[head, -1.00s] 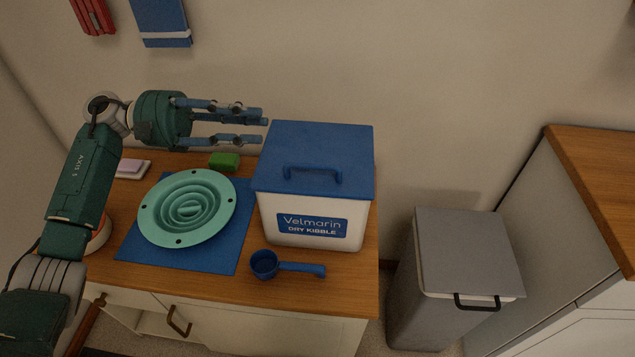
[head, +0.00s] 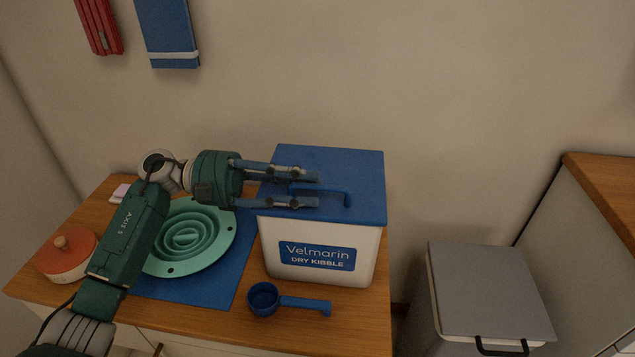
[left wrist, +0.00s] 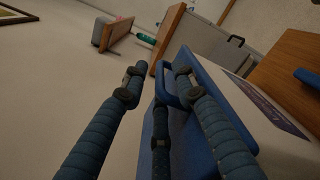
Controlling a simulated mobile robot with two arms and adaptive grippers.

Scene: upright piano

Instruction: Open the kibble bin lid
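The kibble bin (head: 318,272) is a white tub labelled "Velmarin Dry Kibble". It stands on the wooden cabinet top. Its blue lid (head: 350,163) is down flat on it, with a blue bar handle (head: 347,198) on top. My left gripper (head: 312,189) is over the lid, its fingers spread above and below the handle's left end and partly hiding it. In the left wrist view the handle (left wrist: 166,88) lies between the spread fingers (left wrist: 155,78), and I cannot tell if they touch it. My right gripper is not in view.
A blue scoop (head: 290,301) lies in front of the bin. A teal ridged bowl (head: 205,250) sits on a blue mat (head: 190,287), partly under my left arm. An orange lidded pot (head: 66,262) is at the left. A grey bin (head: 485,290) stands right of the cabinet.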

